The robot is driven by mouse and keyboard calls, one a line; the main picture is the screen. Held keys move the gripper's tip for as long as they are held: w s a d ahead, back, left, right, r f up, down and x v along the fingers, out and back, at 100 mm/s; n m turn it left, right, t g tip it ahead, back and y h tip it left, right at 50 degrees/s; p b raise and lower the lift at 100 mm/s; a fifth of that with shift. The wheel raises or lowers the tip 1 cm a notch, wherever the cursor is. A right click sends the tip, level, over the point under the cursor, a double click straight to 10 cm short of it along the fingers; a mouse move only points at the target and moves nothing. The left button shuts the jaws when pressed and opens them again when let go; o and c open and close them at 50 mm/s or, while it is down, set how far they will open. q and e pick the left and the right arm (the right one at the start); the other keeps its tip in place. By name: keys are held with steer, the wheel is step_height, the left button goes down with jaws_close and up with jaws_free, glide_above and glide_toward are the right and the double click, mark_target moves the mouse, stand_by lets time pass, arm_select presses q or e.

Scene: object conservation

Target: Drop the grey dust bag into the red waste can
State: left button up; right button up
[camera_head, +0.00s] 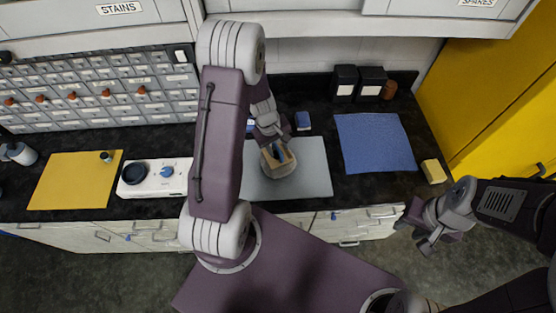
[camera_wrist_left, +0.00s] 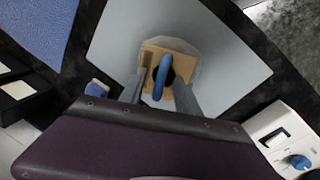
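The grey dust bag (camera_head: 280,172) sits on the pale grey mat (camera_head: 316,178) on the black counter. It has a tan collar with a dark hole and a blue tab, and also shows in the left wrist view (camera_wrist_left: 184,48). My left gripper (camera_head: 276,148) is right above the bag. In the left wrist view its two fingers (camera_wrist_left: 161,92) stand apart on either side of the blue tab, over the collar. My right gripper (camera_head: 412,235) is open and empty off the counter's front edge at the right. The red waste can is in neither view.
A blue cloth (camera_head: 374,142), a yellow sponge (camera_head: 433,171) and dark boxes (camera_head: 371,80) lie to the right. A white device with a blue knob (camera_head: 155,178) and a yellow mat (camera_head: 72,182) are left. A small blue block (camera_head: 302,121) stands behind the grey mat.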

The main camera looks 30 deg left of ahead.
arm_select(q)
steer(key=shift+s+r, duration=0.1)
steer(key=shift+s, duration=0.05)
jaws_close()
stand_by(1.2)
